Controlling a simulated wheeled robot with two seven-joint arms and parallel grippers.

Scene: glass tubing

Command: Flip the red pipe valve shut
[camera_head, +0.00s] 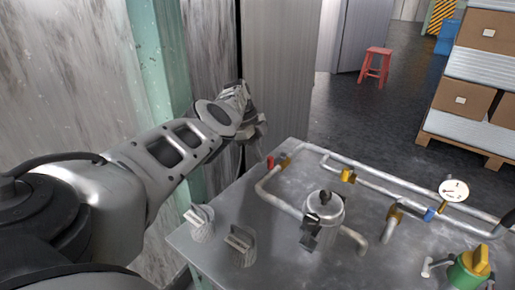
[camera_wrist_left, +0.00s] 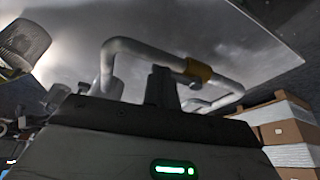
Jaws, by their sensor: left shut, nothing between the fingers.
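The red valve handle (camera_head: 270,162) is small in the head view. It stands at the far left corner of the pipe loop, beside a brass fitting (camera_head: 285,161), near the table's back edge. My left gripper (camera_head: 260,130) is shut and empty, a little above and to the left of the red handle, apart from it in the picture. In the left wrist view the shut fingers (camera_wrist_left: 161,86) point toward the grey pipe (camera_wrist_left: 145,52) with its brass fitting (camera_wrist_left: 199,69). I cannot make out the red handle there. My right gripper is not seen.
The metal table (camera_head: 225,205) carries a steel canister (camera_head: 323,212), two grey knobs (camera_head: 201,222), a pressure gauge (camera_head: 453,189) and a green-and-yellow valve (camera_head: 470,268). A grey cabinet wall stands close behind my left arm. A red stool (camera_head: 376,64) and stacked boxes (camera_head: 463,97) are farther back.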

